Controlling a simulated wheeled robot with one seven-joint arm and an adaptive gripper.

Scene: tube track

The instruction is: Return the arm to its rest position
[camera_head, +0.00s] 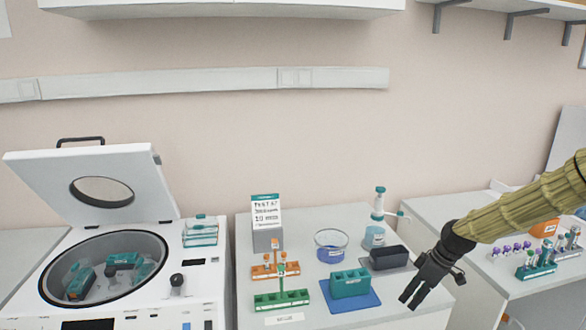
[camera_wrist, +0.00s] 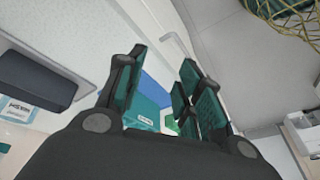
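My gripper (camera_head: 411,300) hangs pointing down and left at the right front of the middle bench, right of the teal rack block. In the wrist view its two fingers (camera_wrist: 163,62) stand apart with nothing between them. My arm, in a yellow-green sleeve, reaches in from the right edge of the head view. The teal block (camera_head: 350,284) stands on a blue mat (camera_head: 367,301), apart from my gripper, and its labelled face shows beyond the fingers in the wrist view (camera_wrist: 146,112).
An open centrifuge (camera_head: 180,315) stands at the left. Tube racks, orange (camera_head: 270,271) and green (camera_head: 268,302), a glass bowl (camera_head: 331,246), a dispenser bottle (camera_head: 375,236) and a dark tray (camera_head: 388,257) share the middle bench. A rack of tubes (camera_head: 536,271) stands under my arm's side at right.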

